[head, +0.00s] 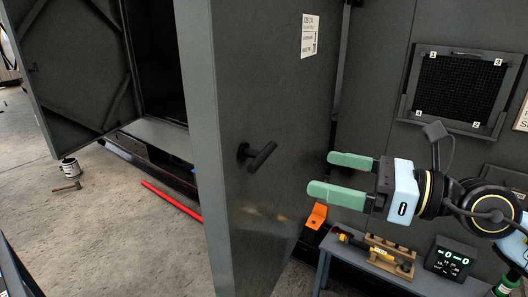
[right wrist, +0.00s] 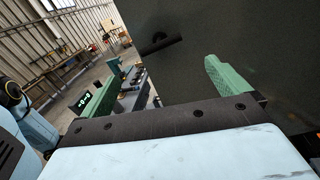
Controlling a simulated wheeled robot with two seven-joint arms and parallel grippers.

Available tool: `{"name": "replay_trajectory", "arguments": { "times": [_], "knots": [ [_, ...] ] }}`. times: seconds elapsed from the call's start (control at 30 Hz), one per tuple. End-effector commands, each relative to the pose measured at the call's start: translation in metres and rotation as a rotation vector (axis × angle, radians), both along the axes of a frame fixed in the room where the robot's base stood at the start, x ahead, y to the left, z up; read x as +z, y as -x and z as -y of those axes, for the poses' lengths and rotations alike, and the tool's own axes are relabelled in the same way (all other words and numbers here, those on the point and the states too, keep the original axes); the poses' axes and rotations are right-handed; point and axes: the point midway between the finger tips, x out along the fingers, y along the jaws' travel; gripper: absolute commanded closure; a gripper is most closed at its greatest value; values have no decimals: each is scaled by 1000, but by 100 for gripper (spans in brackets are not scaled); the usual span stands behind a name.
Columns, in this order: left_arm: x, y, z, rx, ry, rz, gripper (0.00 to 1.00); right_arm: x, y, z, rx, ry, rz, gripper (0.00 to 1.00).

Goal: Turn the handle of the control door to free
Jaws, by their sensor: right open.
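The grey door (head: 285,90) carries a white label and a black T-shaped handle (head: 261,157). The handle's bar is tilted, its right end higher, and it stands out from the door face. In the right wrist view the handle (right wrist: 165,42) shows as a dark bar beyond the fingers. My right gripper (head: 321,174) is open and empty, to the right of the handle and apart from it. Its two green fingers point left toward the door; they also show in the right wrist view (right wrist: 157,84). My left gripper is not in view.
A bench (head: 400,283) below my right gripper holds a yellow-black tool (head: 357,243), a wooden holder and a meter (head: 451,259). An orange bracket (head: 316,216) is near its left end. A mesh panel (head: 460,88) is behind. A red bar (head: 172,201) lies at left.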

Motion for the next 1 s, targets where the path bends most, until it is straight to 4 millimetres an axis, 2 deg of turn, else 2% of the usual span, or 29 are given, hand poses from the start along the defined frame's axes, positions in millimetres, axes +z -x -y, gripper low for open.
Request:
{"name": "replay_trajectory", "arguments": {
  "times": [0.3, 0.6, 0.8, 1.0],
  "knots": [
    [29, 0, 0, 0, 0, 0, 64, 5, -25, -53, 2, -9, -2, 0],
    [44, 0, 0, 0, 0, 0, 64, 3, -48, -98, 0, -8, -4, 0],
    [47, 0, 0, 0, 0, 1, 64, 1, -54, -110, 0, -6, -4, 0],
    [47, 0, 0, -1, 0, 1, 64, 0, -55, -112, 0, -5, -4, 0]
  ]
}}
